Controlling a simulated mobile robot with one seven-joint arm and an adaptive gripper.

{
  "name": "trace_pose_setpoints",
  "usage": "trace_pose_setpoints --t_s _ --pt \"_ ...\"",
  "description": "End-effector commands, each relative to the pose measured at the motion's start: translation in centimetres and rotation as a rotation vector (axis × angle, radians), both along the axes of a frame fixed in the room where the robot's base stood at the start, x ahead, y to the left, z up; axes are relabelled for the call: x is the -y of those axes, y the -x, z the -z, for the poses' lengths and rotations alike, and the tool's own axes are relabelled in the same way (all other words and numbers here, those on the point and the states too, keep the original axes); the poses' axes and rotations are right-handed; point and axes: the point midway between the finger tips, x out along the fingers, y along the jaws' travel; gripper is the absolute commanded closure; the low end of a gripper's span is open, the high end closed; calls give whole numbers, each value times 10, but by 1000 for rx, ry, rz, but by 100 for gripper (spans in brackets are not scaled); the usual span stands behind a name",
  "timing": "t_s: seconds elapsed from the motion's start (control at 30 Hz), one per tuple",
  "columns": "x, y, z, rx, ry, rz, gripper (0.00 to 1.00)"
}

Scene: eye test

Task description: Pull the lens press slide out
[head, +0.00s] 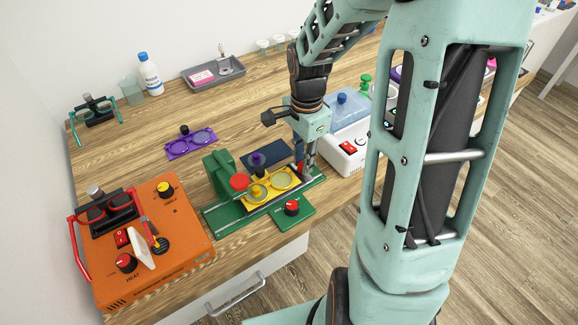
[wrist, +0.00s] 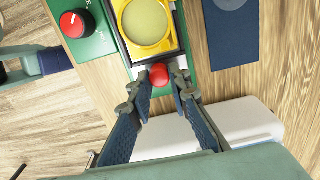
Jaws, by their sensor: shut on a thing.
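The slide carries a yellow lens frame (head: 268,187) with two round lens openings, which lies along the green base. A red knob (wrist: 158,75) sits at the slide's end, beside the yellow frame in the wrist view. My gripper (wrist: 160,88) is shut on this red knob, one finger on each side. In the head view my gripper (head: 306,168) is at the right end of the press and mostly hides the knob.
An orange heater box (head: 165,265) stands at the left front. A white machine with a red switch (head: 347,148) stands close right of my gripper. A grey tray (head: 213,75) is at the back.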

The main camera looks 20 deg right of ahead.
Motion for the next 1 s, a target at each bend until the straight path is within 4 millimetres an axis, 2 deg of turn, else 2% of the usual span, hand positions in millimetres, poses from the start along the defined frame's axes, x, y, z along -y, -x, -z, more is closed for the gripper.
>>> trace_pose_setpoints --t_s 0.03,0.1,0.2,0.53,0.57,0.7,1.0 --pt "12 -5 -1 3 0 6 100" --pt "25 -9 -1 3 0 5 100" --pt "36 -13 -1 4 0 3 100" --pt "42 -15 -1 7 4 0 100" --pt "43 -15 -1 8 4 0 82" --pt "42 -14 -1 6 3 1 66" --pt "40 -13 -2 3 1 0 65"
